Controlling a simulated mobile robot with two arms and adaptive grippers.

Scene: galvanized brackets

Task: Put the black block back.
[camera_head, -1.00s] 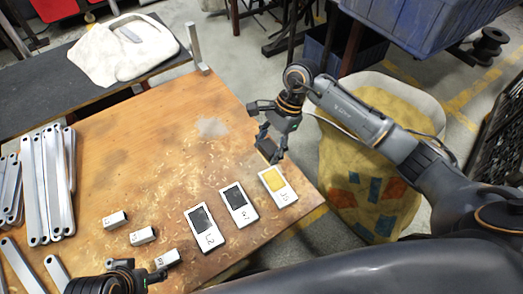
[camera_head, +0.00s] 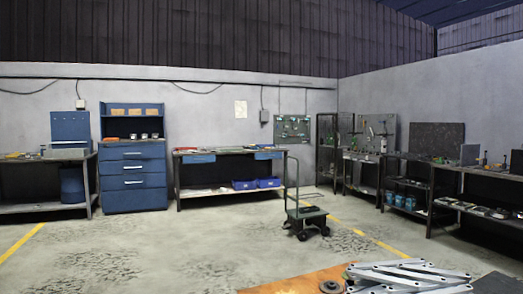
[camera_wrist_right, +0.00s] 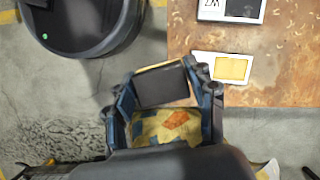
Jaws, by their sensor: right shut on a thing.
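The black block (camera_wrist_right: 162,85) is between the fingers of my right gripper (camera_wrist_right: 158,92) in the right wrist view. The gripper is shut on it, with the block's dark flat face toward the camera. It is held off to the left of the wooden table (camera_wrist_right: 285,85), over the floor and a yellow patterned cloth. On the table, a white plate with a yellow pad (camera_wrist_right: 232,68) lies just right of the gripper. A white plate with a black pad (camera_wrist_right: 230,9) lies above it in the picture. My left gripper is not recognisable in the present views.
The head view faces the room. A table corner (camera_head: 300,284) with metal brackets (camera_head: 410,275) shows at bottom right. A cart (camera_head: 305,220) stands on open floor, and workbenches (camera_head: 230,190) and a blue drawer cabinet (camera_head: 133,175) line the wall.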

